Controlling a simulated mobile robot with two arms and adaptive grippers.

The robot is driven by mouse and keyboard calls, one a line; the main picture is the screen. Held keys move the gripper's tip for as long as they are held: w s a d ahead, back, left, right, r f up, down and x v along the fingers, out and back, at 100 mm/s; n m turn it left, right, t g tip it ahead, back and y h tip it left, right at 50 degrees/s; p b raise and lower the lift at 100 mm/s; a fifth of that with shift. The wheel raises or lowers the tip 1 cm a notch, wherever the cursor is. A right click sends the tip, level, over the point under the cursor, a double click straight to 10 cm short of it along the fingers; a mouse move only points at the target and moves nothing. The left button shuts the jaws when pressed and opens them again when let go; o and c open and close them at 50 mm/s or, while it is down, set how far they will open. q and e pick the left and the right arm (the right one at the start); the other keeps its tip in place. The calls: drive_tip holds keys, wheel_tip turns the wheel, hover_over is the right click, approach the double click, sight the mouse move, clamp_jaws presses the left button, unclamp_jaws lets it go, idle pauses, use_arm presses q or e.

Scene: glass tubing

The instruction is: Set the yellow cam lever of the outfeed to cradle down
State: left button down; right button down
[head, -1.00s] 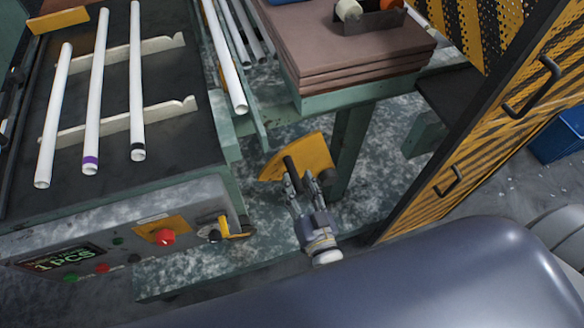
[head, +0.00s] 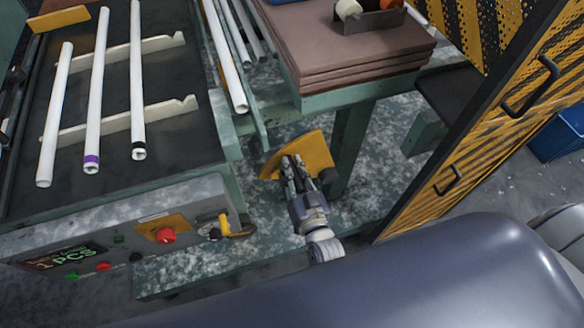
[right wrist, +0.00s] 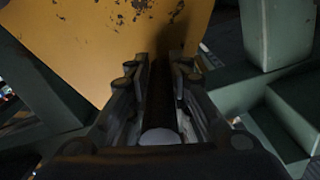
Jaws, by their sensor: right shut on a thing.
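A yellow plate (head: 312,150) with a dark handle sits below the bench between the machine table and the green leg; I take it to be the cam lever. My right gripper (head: 291,164) is at the plate's front. In the right wrist view my right gripper (right wrist: 160,75) is shut on the dark round handle (right wrist: 160,108), which lies between its fingers, with the chipped yellow plate (right wrist: 105,40) just beyond. The fingers hide most of the handle in the head view. I see no marking for the lever's position. My left gripper is out of view.
White glass tubes (head: 96,95) lie on notched rails on the machine table at left. Its front panel (head: 190,195) carries a red button and a small yellow switch. A green leg (head: 347,150) stands close right of the lever. A striped cabinet (head: 470,150) stands further right.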

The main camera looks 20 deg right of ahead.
drive_tip(key=shift+d+r+m+p, duration=0.3)
drive_tip(key=shift+d+r+p, duration=0.05)
drive_tip(key=shift+r+p, duration=0.05)
drive_tip(key=d, duration=0.1)
drive_tip(key=d+r+m+p, duration=0.2)
drive_tip(key=d, duration=0.1)
drive_tip(key=shift+w+r, duration=0.1)
drive_tip(key=shift+r, duration=0.15)
drive_tip(key=d+r+m+p, duration=0.1)
drive_tip(key=d+m, duration=0.2)
drive_tip(key=d, duration=0.5)
drive_tip(key=shift+w+d+r+m, duration=0.15)
drive_tip(key=shift+w+r+m, duration=0.05)
drive_tip(key=shift+r+m, duration=0.15)
drive_tip(key=shift+d, duration=0.1)
drive_tip(key=c, duration=1.4)
unclamp_jaws()
drive_tip(key=shift+c, duration=0.2)
drive_tip(key=shift+f, duration=0.1)
